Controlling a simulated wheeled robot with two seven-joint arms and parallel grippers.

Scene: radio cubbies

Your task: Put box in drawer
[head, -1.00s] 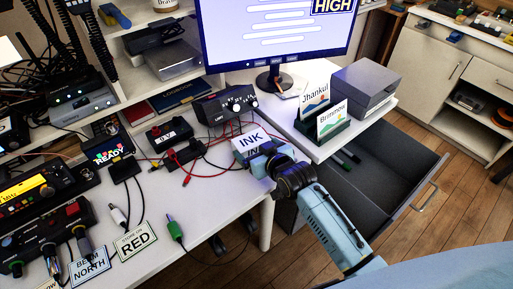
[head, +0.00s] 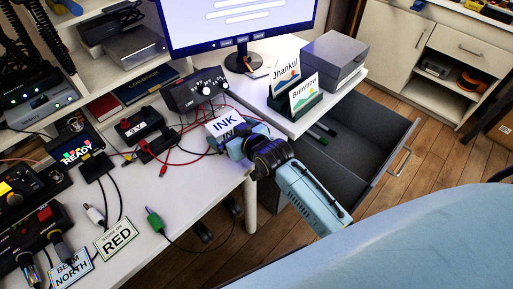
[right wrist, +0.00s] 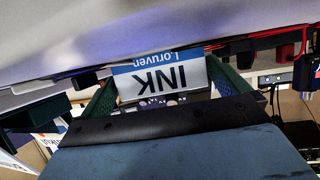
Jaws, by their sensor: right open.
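The white box marked INK (head: 222,124) stands on the white desk near its front edge. It also shows in the right wrist view (right wrist: 160,80), upside down with a blue "Loruven" strip. My right gripper (head: 226,141) is at the box, open, with its two green fingers (right wrist: 168,85) on either side of it. I cannot tell whether the fingers touch it. The drawer (head: 350,161) is pulled open under the desk's right end, with green and dark items at its left inside. My left gripper is out of view.
Name-card stand (head: 294,103) and grey case (head: 335,60) sit on the desk above the drawer. A black control box (head: 193,93) with red cables lies behind the INK box. The monitor (head: 245,20) stands at the back. Wood floor (head: 440,140) is free right of the drawer.

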